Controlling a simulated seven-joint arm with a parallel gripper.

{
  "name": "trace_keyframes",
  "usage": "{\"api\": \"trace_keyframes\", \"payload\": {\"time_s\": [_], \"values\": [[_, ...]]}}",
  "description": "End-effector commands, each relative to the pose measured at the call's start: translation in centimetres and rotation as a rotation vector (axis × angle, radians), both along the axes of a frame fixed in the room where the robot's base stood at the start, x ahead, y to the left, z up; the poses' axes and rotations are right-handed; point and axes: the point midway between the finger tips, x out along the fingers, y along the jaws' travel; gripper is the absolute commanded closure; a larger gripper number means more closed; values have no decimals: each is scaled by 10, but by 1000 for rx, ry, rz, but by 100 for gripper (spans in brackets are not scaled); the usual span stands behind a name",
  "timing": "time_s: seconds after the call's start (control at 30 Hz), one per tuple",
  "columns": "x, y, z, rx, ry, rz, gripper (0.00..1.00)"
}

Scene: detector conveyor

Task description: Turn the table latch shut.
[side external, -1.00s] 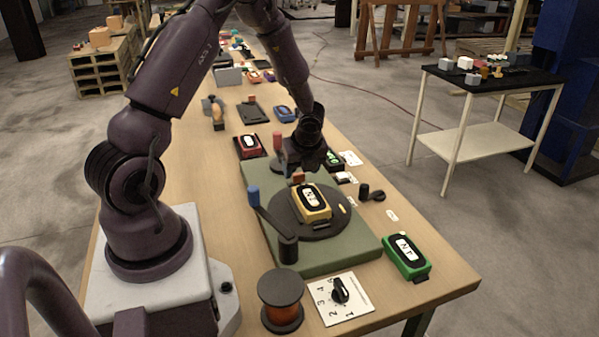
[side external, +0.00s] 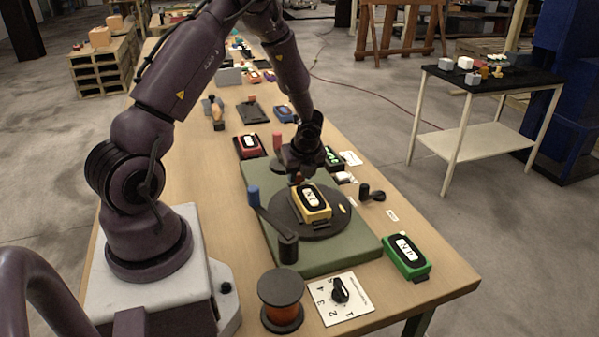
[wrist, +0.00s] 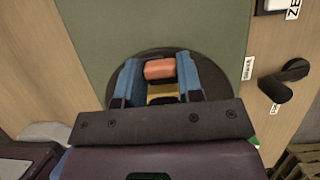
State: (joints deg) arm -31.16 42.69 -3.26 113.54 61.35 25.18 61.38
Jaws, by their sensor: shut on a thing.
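The round dark turntable (side external: 325,228) sits on a green base plate (side external: 335,264) and carries a yellow detector (side external: 313,205). An orange-red block (wrist: 160,68), which looks like the latch's handle, stands at the turntable's far edge by the yellow detector. My gripper (side external: 299,180) is down over it. In the wrist view, my gripper's blue fingers (wrist: 158,72) are on both sides of the block, shut on it. The yellow detector shows only partly in the wrist view (wrist: 163,90). The latch's lower part is hidden.
A blue-handled lever (side external: 268,219) stands left of the turntable, and a red-topped post (side external: 277,142) behind it. A black knob (side external: 366,190) is to the right. A green detector (side external: 406,257), a dial card (side external: 341,298) and a copper spool (side external: 282,300) are in front.

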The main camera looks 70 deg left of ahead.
Motion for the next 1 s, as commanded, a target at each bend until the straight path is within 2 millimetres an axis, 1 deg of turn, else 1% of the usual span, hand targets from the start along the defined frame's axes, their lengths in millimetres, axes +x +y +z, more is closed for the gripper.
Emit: {"api": "trace_keyframes", "payload": {"time_s": [0.17,0.37,1.0], "values": [[1,0,0,0,0,64,90],[1,1,0,1,-1,203,90],[2,4,0,0,0,807,90]]}}
